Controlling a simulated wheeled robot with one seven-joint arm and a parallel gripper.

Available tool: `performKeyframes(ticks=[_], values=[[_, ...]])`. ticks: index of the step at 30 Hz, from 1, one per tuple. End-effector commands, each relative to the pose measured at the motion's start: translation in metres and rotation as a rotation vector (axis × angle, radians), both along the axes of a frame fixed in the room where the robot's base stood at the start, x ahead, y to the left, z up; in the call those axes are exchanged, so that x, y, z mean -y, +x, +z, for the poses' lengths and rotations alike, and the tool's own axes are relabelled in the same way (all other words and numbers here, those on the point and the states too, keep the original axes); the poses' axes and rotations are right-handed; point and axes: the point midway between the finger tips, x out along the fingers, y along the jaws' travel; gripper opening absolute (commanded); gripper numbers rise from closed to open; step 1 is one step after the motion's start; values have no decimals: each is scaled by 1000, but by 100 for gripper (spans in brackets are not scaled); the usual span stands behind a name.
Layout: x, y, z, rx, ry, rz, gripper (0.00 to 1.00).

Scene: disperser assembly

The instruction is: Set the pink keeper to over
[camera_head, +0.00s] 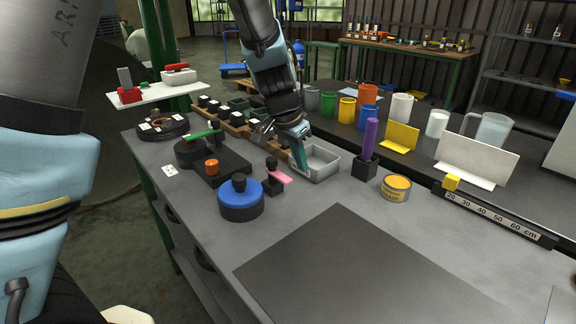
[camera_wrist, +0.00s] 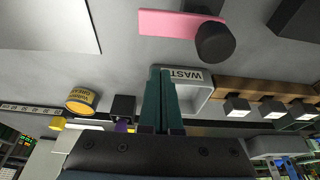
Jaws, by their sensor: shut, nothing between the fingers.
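The pink keeper (camera_head: 279,177) is a flat pink bar beside a small black post with a round knob (camera_head: 271,163). In the wrist view the pink bar (camera_wrist: 172,22) lies at the top, with its right end at the black knob (camera_wrist: 214,41). My gripper (camera_head: 304,174) points down just right of the keeper, in front of the grey tray. Its teal fingers (camera_wrist: 160,70) are shut and empty in the wrist view, and appear apart from the pink bar. The lower part of the post is partly hidden by the bar.
A blue-topped round unit (camera_head: 241,197) stands left of the keeper, with a black block bearing an orange knob (camera_head: 211,166) behind it. The grey waste tray (camera_head: 323,163) is right of my gripper. A purple handle (camera_head: 370,138) stands farther right. A dark mat (camera_head: 360,270) lies clear in front.

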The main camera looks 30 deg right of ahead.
Motion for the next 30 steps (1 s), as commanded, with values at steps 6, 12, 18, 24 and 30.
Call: performKeyframes(ticks=[6,12,18,24,30], values=[[-29,-5,0,1,0,3,0],[-39,-7,-1,2,0,1,0],[-39,-7,-1,2,0,1,0],[-39,-6,-1,2,-1,-3,0],[-35,-1,-2,2,-1,-32,0]])
